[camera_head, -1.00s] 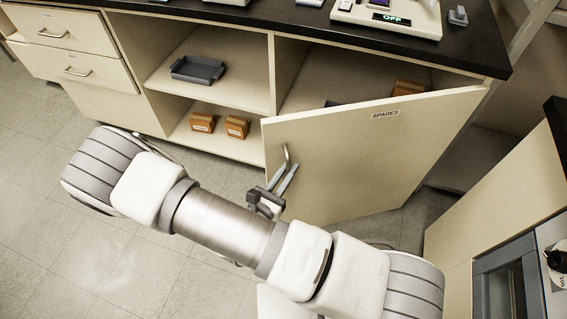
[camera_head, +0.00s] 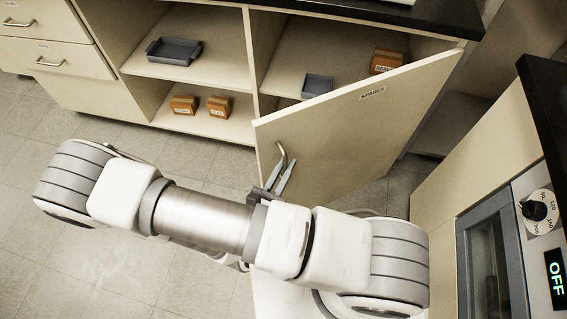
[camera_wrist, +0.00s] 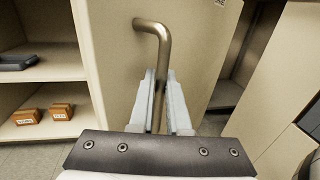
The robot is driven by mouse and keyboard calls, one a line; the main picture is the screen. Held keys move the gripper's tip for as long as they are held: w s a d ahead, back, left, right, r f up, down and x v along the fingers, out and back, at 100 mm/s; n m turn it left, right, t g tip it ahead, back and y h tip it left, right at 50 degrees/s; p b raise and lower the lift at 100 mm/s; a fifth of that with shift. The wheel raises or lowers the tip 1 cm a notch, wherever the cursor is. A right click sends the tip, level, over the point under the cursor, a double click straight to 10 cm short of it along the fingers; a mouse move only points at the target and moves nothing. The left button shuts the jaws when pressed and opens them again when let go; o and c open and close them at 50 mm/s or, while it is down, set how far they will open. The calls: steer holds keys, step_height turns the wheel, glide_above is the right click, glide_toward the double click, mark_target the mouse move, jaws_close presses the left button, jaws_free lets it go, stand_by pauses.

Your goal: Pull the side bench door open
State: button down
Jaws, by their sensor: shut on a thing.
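The side bench door (camera_head: 345,135), a beige panel labelled SPARES, stands well ajar, hinged at its right edge. It also shows in the wrist view (camera_wrist: 200,50). Its bent metal handle (camera_head: 281,155) is near the door's free left edge. In the wrist view the handle (camera_wrist: 156,30) runs down between my two fingers. My gripper (camera_head: 280,180) is shut on the handle; in the wrist view the fingers (camera_wrist: 160,100) lie on either side of its bar. The lower part of the handle is hidden by the fingers.
Behind the door are a grey tray (camera_head: 317,86) and a box (camera_head: 386,61). The open shelves at left hold another tray (camera_head: 174,51) and two small boxes (camera_head: 201,105). A cabinet with a dial (camera_head: 540,211) stands close at right. The floor (camera_head: 60,250) is clear at left.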

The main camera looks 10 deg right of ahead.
steer(key=c, duration=0.9)
jaws_free()
